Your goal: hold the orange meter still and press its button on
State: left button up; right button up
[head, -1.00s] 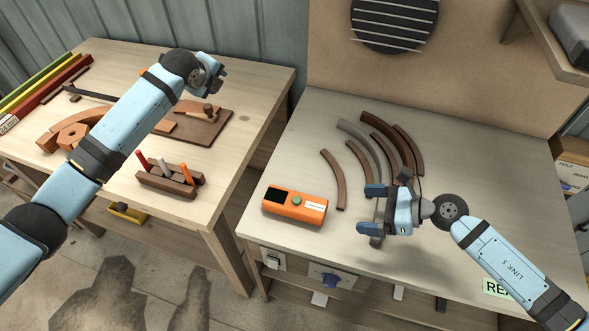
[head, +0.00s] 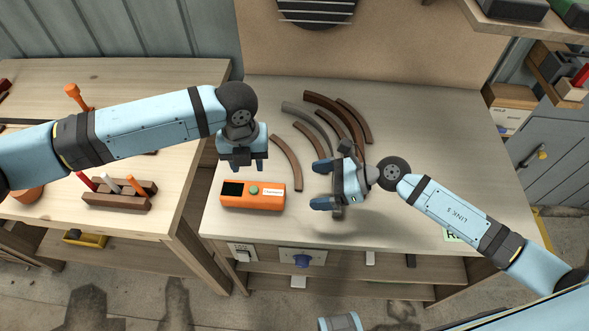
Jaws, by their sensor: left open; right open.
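The orange meter (head: 266,204) lies on the right-hand bench near its front edge. It has a dark screen at its left, a green round button (head: 254,190) in the middle of its top and a white label at its right. My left gripper (head: 244,168) is open and empty, pointing toward the front edge just behind the meter, apart from it in the picture. My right gripper (head: 318,184) is open and empty to the right of the meter, with its fingers pointing left toward it. The button is in plain sight.
Several curved wooden strips (head: 288,163) lie on the bench behind the grippers. A grey-topped bench (head: 450,160) has free room at the right. The left bench (head: 160,200) holds a brown tool block (head: 115,202) with handles. A gap separates the benches.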

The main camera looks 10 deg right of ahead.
aim_at(271, 192)
jog(key=x, duration=1.2)
jog(key=shift+a, duration=0.25)
jog(key=c, duration=1)
pick_arm(q)
jog(key=shift+c, duration=0.9)
pick_arm(e)
jog(key=shift+c, duration=1)
pick_arm(q)
grip_shut()
